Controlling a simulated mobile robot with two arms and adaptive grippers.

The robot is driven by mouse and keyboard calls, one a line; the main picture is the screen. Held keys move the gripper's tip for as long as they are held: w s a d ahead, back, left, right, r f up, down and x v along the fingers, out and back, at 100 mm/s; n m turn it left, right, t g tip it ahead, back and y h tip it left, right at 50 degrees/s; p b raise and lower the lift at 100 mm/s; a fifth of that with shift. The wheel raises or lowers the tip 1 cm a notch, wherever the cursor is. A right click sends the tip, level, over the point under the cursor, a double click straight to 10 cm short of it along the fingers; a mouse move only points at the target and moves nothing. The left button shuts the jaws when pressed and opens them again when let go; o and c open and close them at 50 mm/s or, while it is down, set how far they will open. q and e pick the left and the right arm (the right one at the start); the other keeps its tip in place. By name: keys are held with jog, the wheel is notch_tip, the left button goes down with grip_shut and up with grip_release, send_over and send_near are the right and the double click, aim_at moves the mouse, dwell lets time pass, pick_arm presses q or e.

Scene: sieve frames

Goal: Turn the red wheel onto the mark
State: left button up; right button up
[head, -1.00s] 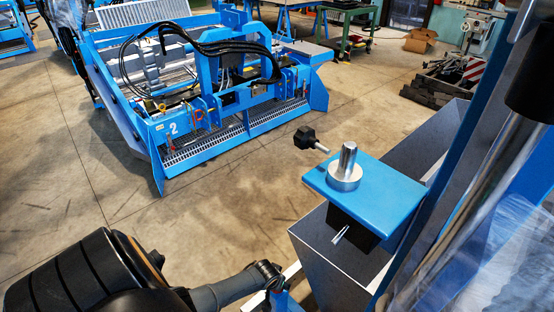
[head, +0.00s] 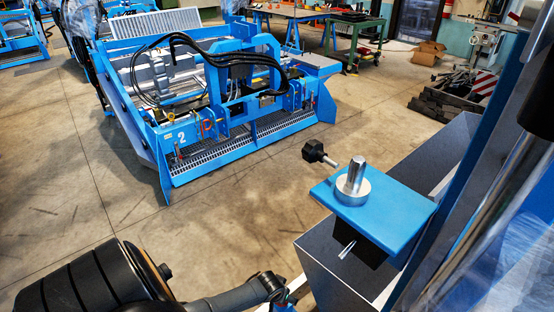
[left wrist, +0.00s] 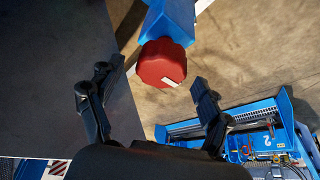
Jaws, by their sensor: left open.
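The red wheel (left wrist: 162,62) shows in the left wrist view as a faceted red knob with a white line near its lower right edge. It sits at the end of a blue part (left wrist: 168,18). My left gripper (left wrist: 157,74) is open, one dark finger at the wheel's lower left and one at its lower right. The fingers appear apart from the wheel; the depth between them is hard to judge. A separate mark for the wheel is not clear. In the head view my left arm comes in at the lower left and the wheel is not visible. My right gripper is not in view.
A blue plate (head: 395,222) with a metal post (head: 353,185) and a black knob (head: 316,152) stands over a grey bin (head: 318,262) at the right. A blue machine (head: 215,145) stands on the floor behind. Open floor (head: 240,215) lies between.

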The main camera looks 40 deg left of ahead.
pick_arm(q)
jog(key=v, duration=1)
dwell(0.3)
jog(key=s+d+f+m+g+b, duration=0.1)
jog(key=s+d+f+m+b, duration=0.15)
jog(key=s+f, duration=0.9)
jog(key=s+d+f+m+g+b, duration=0.15)
jog(key=s+d+f, duration=0.25)
jog(key=s+f, duration=0.7)
jog(key=s+d+f+m+h+b, duration=0.1)
jog(key=s+d+f+m, duration=0.1)
jog(key=s+d+f, duration=0.3)
jog(key=s+f, duration=0.3)
jog(key=shift+d+g+b, duration=0.15)
jog(key=shift+g+b, duration=0.2)
